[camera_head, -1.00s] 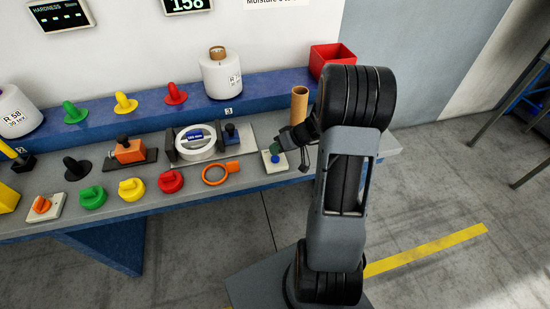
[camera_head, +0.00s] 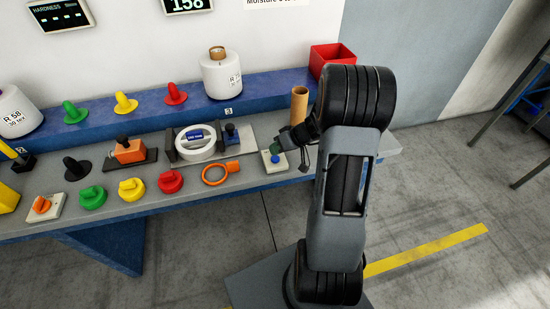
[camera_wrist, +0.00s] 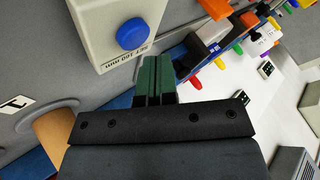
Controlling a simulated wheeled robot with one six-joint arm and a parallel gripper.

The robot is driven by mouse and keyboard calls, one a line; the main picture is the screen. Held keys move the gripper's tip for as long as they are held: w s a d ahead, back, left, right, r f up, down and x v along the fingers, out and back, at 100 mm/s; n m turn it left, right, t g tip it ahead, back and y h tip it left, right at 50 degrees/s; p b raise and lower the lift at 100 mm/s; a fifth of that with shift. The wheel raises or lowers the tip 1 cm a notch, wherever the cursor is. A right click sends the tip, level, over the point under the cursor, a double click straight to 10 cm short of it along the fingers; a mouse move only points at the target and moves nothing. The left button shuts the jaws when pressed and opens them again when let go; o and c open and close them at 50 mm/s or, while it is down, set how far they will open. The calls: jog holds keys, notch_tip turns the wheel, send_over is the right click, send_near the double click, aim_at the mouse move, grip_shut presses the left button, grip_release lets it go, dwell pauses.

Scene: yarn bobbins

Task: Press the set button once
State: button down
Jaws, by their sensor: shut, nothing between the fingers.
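The blue set button (camera_wrist: 131,33) sits on a white box (camera_wrist: 95,20) marked "SET 160 mm" in the wrist view. In the head view the button (camera_head: 275,158) shows on its box (camera_head: 266,160) near the right end of the bench. My gripper (camera_wrist: 155,62) has its green fingers shut and empty. In the wrist view the fingertips are just below and right of the button, apart from it in the picture. In the head view my gripper (camera_head: 288,141) is above and beside the box, partly hidden by my arm. I cannot tell the exact gap to the button.
A cardboard tube (camera_head: 299,104) stands behind my gripper. A white ring gauge (camera_head: 195,143) and an orange ring (camera_head: 220,172) are to the left. A red bin (camera_head: 330,58) stands behind. Coloured knobs fill the bench's left part.

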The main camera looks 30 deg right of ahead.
aim_at(276, 157)
jog(key=shift+f+b, duration=1)
jog(key=shift+b, duration=0.75)
dwell(0.8)
jog(key=shift+r, duration=0.15)
dwell(0.3)
jog(key=shift+r, duration=0.85)
jog(key=shift+r+p, duration=0.1)
jog(key=shift+p, duration=0.2)
jog(key=shift+r+p, duration=1)
jog(key=shift+r, duration=1.4)
